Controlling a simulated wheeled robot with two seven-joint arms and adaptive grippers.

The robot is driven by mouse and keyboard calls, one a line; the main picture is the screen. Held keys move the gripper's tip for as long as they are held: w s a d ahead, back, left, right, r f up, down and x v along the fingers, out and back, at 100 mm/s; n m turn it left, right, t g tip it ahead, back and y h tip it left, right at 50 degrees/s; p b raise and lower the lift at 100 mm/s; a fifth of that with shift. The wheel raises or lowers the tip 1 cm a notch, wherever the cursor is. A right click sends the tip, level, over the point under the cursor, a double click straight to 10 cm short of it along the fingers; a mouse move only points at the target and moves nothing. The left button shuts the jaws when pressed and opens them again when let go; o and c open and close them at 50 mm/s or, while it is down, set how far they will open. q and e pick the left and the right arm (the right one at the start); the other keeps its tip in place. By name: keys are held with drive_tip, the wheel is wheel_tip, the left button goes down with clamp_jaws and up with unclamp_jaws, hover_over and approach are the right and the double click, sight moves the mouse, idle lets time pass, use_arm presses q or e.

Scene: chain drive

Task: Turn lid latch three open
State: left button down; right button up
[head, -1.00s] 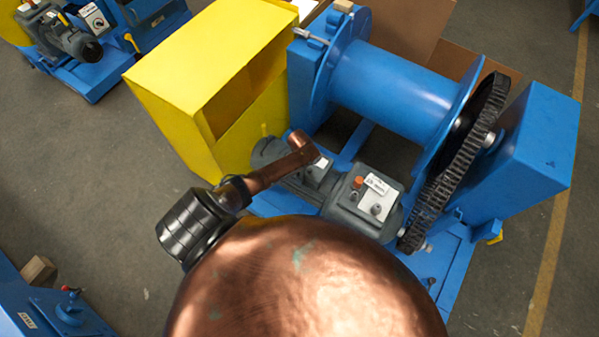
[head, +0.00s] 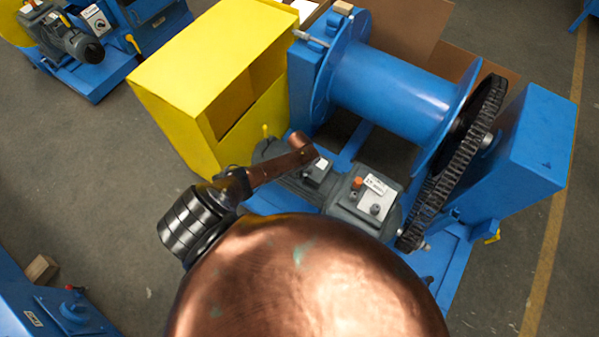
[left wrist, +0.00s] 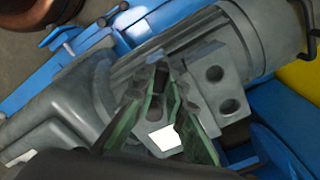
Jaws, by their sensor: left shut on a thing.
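My left gripper (left wrist: 160,72) shows in the left wrist view, its two dark green fingers drawn together at the tips. They close on a small grey piece at the edge of the motor's terminal box, seemingly a lid latch; its number cannot be read. The terminal box (left wrist: 206,76) has two dark round holes in its side, and a white label shows between the fingers. In the head view the small grey terminal box (head: 318,171) sits on the grey motor beside the end of my copper arm link. The fingertips are hidden there. My right gripper is not in view.
A grey gearbox (head: 364,204) with an orange cap stands right of the terminal box. Behind are a blue drum (head: 390,90) and a black chain (head: 455,165). A yellow guard (head: 205,75) stands close on the left.

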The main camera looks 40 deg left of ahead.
use_arm(q)
drive_tip(key=m, duration=0.4)
drive_tip(key=shift+w+a+m, duration=0.1)
drive_tip(key=shift+a+m, duration=0.05)
drive_tip(key=shift+m, duration=0.15)
drive_tip(key=shift+w+m+b, duration=0.1)
drive_tip(key=shift+m+b, duration=0.3)
drive_tip(key=shift+m, duration=1.6)
drive_tip(key=c, duration=2)
unclamp_jaws()
drive_tip(key=shift+o, duration=0.2)
wheel_tip(320, 180, up, 12)
